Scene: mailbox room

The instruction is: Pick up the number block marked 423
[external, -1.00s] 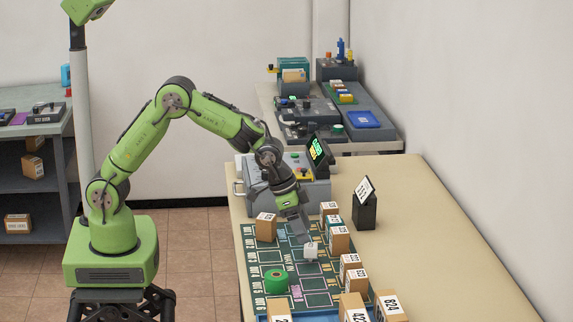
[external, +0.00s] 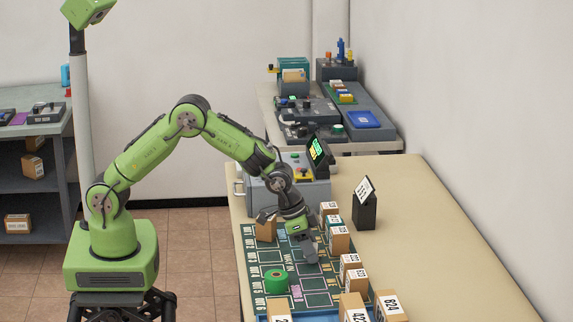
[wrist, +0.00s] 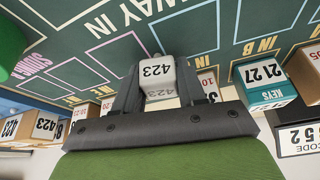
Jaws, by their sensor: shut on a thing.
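The small white number block marked 423 (wrist: 156,72) sits between the two grey fingers of my gripper (wrist: 157,90) in the wrist view, with its number readable. My gripper is shut on it. In the external view my gripper (external: 309,252) points down at the green printed mat (external: 318,283), and the block is hidden behind the fingers. I cannot tell whether the block still touches the mat.
Several brown boxes with number labels, such as the one marked 824 (external: 391,306), line the mat's right and front. A black sign stand (external: 365,208) is behind. The table's right side (external: 450,250) is clear.

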